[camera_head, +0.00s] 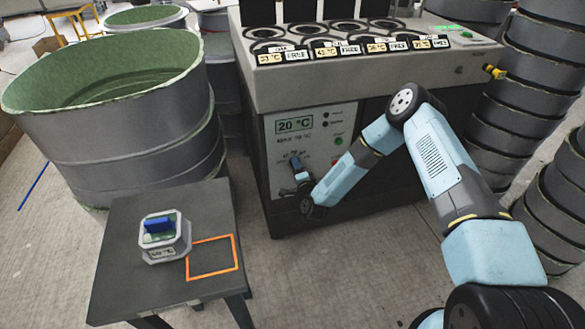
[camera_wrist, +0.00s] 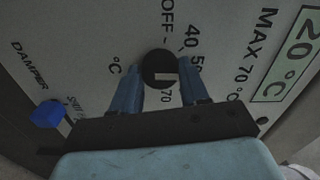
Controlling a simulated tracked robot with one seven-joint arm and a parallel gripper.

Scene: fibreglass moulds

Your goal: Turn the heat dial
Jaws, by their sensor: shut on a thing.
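The heat dial (camera_wrist: 160,69) is a round black knob with a short white mark, among printed labels OFF, 40, 50 and 70 on a pale panel. My gripper (camera_wrist: 160,88) has its two blue fingers on either side of the dial, shut on it; part of the dial's lower edge lies between them. In the head view my gripper (camera_head: 301,178) reaches the front of the control panel (camera_head: 275,172), and the dial is mostly hidden there. The green display (camera_head: 295,125) above reads 20 °C; it also shows in the wrist view (camera_wrist: 292,68).
A blue damper knob (camera_wrist: 47,114) is on the same panel, left in the wrist view. A grey table (camera_head: 140,290) holds a small mould (camera_head: 178,250) beside an orange square outline (camera_head: 212,272). A large tub (camera_head: 130,130) stands at left, stacked moulds (camera_head: 530,95) at right.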

